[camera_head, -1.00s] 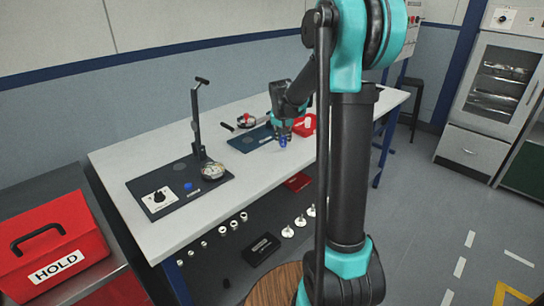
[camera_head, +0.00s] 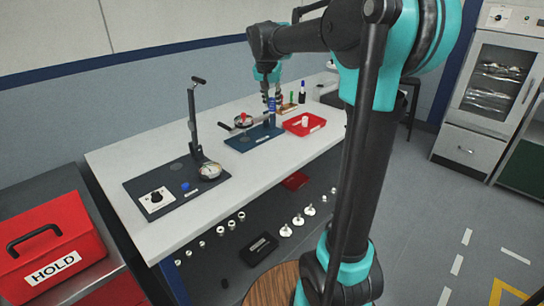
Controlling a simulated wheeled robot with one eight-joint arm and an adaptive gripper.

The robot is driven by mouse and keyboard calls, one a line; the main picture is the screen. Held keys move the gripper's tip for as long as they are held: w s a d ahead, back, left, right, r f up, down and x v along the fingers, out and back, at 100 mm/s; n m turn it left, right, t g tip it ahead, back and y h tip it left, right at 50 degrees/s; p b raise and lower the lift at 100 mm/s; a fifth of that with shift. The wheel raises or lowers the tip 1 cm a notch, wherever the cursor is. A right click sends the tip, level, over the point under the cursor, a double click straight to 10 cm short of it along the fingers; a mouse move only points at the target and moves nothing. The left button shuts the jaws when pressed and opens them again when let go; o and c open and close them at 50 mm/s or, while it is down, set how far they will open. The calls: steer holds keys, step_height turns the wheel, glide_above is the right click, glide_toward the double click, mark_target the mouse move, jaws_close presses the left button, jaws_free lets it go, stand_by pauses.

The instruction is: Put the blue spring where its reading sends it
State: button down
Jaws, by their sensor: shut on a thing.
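My gripper (camera_head: 271,105) is at the far part of the white workbench, over the back edge of a blue plate fixture (camera_head: 240,142). It is shut on the blue spring (camera_head: 272,103), of which only a small part shows. Whether the spring touches anything below cannot be told. The dial's reading is too small to read.
A red tray (camera_head: 315,130) with a white piece in it stands right of the blue fixture. A bottle (camera_head: 302,92) stands behind it. A red case marked HOLD (camera_head: 60,245) is at the left. Several white parts lie on the lower shelf. The bench middle is clear.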

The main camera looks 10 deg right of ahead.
steer(key=shift+s+a+r, duration=0.1)
steer(key=shift+s+r, duration=0.05)
steer(key=shift+r, duration=0.1)
step_height(320, 180, down, 20)
steer(key=shift+r, duration=0.2)
steer(key=shift+f, duration=0.1)
steer(key=c, duration=1.3)
jaws_free()
steer(key=v, duration=1.2)
steer(key=s+d+f+n, duration=0.2)
steer(key=s+f, duration=0.3)
steer(key=s, duration=0.3)
steer(key=s+d+f+n+y, duration=0.1)
steer(key=s+d+f, duration=0.1)
steer(key=s+f, duration=0.4)
steer(key=s+d+f+n+y, duration=0.1)
steer(key=s+f, duration=0.5)
steer(key=s, duration=0.6)
steer(key=shift+s+d+n, duration=0.25)
steer(key=shift+d+n, duration=0.25)
steer(key=shift+n, duration=0.3)
